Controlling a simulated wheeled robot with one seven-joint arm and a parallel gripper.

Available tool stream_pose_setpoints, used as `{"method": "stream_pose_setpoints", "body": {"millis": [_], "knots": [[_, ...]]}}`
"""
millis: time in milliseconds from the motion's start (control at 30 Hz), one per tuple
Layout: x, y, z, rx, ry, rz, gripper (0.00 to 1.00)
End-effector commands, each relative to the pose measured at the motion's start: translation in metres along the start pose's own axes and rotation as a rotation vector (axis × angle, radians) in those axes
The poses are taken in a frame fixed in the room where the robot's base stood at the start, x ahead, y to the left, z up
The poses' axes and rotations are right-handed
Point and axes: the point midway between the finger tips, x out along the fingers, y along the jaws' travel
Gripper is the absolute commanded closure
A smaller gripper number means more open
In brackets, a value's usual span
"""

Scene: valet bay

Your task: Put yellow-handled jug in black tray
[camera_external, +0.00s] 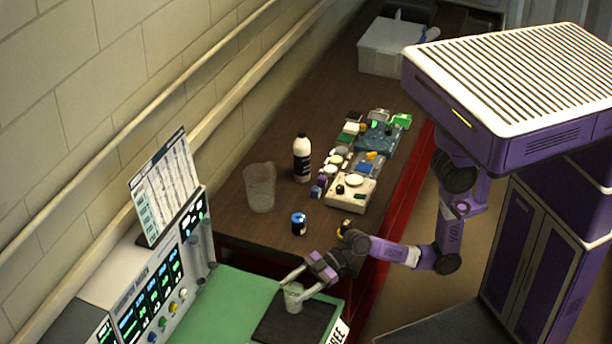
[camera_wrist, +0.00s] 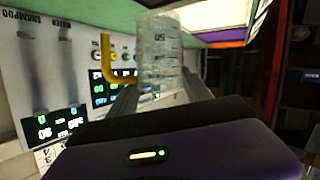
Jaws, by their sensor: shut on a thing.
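My gripper (camera_external: 293,289) is shut on a small clear jug (camera_external: 293,300). The jug is over the upper part of the black tray (camera_external: 317,323), which lies on the green surface; I cannot tell whether it touches the tray. In the wrist view the jug (camera_wrist: 160,50) stands between my two fingers (camera_wrist: 160,95), with graduation marks on its wall. Its bent yellow handle (camera_wrist: 113,77) sticks out to the left. The fingers cover part of the jug.
A control panel (camera_external: 150,285) with screens and knobs stands left of the green surface (camera_external: 235,298). On the brown bench are a large clear beaker (camera_external: 260,188), a white bottle (camera_external: 302,160), a blue-and-black can (camera_external: 299,223), several small items and a white bin (camera_external: 385,48).

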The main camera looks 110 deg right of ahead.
Motion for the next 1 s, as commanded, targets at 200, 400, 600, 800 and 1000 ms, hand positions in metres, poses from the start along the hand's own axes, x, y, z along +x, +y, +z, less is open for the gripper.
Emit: {"method": "stream_pose_setpoints", "body": {"millis": [200,400,600,800,1000], "knots": [[0.010,-0.007,0.032,0.001,0.000,-0.001,1.00],[0.015,-0.010,0.045,0.000,0.000,0.000,1.00],[0.022,-0.016,0.071,0.001,0.000,-0.001,1.00],[0.024,-0.017,0.076,0.000,0.002,0.000,1.00],[0.025,-0.017,0.077,-0.001,0.002,0.000,1.00]]}}
